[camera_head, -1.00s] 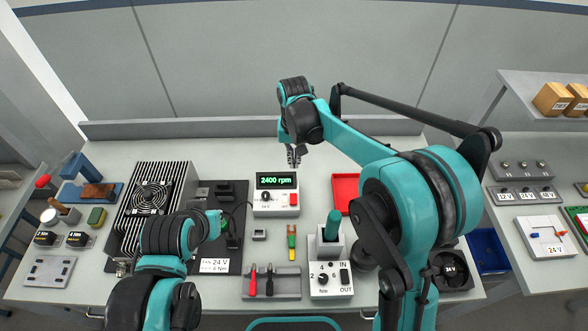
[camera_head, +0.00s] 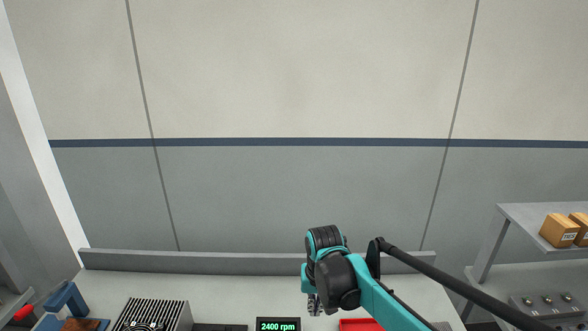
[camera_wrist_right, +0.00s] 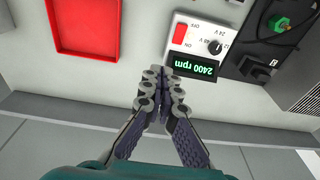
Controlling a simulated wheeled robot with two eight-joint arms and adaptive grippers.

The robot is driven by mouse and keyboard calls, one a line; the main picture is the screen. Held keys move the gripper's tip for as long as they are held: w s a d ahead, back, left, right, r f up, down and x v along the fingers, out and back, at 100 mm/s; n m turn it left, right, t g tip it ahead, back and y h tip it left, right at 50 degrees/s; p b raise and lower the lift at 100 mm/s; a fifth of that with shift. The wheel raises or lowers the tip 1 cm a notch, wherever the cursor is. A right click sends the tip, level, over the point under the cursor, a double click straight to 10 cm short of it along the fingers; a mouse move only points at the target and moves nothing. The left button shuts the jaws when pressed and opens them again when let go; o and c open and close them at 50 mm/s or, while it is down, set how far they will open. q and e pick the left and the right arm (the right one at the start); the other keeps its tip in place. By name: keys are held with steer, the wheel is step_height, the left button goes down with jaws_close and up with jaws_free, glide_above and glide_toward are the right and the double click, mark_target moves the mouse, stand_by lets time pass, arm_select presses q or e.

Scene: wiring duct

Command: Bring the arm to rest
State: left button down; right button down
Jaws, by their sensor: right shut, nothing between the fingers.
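My right arm (camera_head: 340,280) comes in from the lower right in the head view, above the back of the bench. My right gripper (camera_head: 314,304) hangs down from it, partly hidden behind the wrist. In the right wrist view the right gripper (camera_wrist_right: 161,88) is shut with nothing between its fingers. Its tips are close to the grey unit with the green "2400 rpm" display (camera_wrist_right: 195,66); I cannot tell the height above the bench. The display (camera_head: 278,325) also shows at the bottom of the head view. My left gripper is outside both views.
A red tray (camera_wrist_right: 85,25) lies beside the display unit. A finned heatsink (camera_head: 155,314) stands on the bench at left. The bench's raised back edge (camera_head: 200,262) runs behind. A shelf with cardboard boxes (camera_head: 560,230) is at right. The wall above is clear.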

steer(key=s+d+f+t+b, duration=0.2)
steer(key=s+d+b, duration=0.1)
steer(key=s+d, duration=0.3)
steer(key=s+d+f+t+b, duration=0.3)
steer(key=s+d, duration=0.3)
steer(key=s, duration=0.5)
steer(key=shift+s+f, duration=0.15)
steer(key=shift+s, duration=0.15)
steer(key=c, duration=1.9)
jaws_free()
steer(key=shift+s+d+f, duration=0.15)
steer(key=shift+s+f, duration=0.05)
steer(key=shift+c, duration=0.2)
steer(key=o, duration=0.6)
steer(key=shift+t, duration=0.3)
steer(key=shift+s, duration=0.1)
